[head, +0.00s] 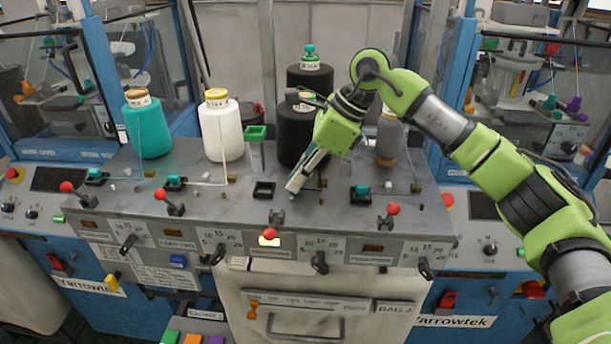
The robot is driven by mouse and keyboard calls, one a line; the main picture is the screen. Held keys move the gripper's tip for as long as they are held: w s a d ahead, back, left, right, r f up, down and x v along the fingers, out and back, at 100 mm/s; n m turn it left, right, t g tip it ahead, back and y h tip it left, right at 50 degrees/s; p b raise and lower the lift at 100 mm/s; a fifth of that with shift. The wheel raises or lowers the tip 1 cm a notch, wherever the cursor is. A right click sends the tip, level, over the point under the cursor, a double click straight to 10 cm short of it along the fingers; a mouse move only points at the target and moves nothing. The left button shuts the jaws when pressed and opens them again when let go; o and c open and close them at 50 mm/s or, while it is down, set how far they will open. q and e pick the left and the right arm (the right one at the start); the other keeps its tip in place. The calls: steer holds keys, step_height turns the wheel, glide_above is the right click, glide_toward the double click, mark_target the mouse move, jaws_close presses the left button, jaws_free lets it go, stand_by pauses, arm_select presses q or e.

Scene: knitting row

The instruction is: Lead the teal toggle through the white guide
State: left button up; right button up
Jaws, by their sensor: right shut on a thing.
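Several teal pieces sit on dark mounts along the grey machine top: one at the far left (96,174), one left of centre (174,182) and one on the right (361,191). I cannot tell which is the task's toggle. Small white blocks stand beside them, one at left centre (194,192) and one at right (388,185); I cannot tell which is the guide. My right gripper (294,186) points down and left, low over the machine top right of a black open box. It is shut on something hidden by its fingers. My left gripper is out of view.
Behind stand a teal cone (147,126), a white cone (220,128), black cones (296,130) and a grey cone (389,140). A green-topped post (256,135) stands near the black box (264,190). Red-knobbed levers (273,217) line the front edge.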

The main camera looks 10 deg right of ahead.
mark_target(274, 188)
steer(key=shift+w+a, duration=0.2)
steer(key=shift+a, duration=0.5)
steer(key=shift+w+a, duration=0.2)
steer(key=shift+a, duration=0.5)
steer(key=shift+a, duration=0.2)
stand_by(0.3)
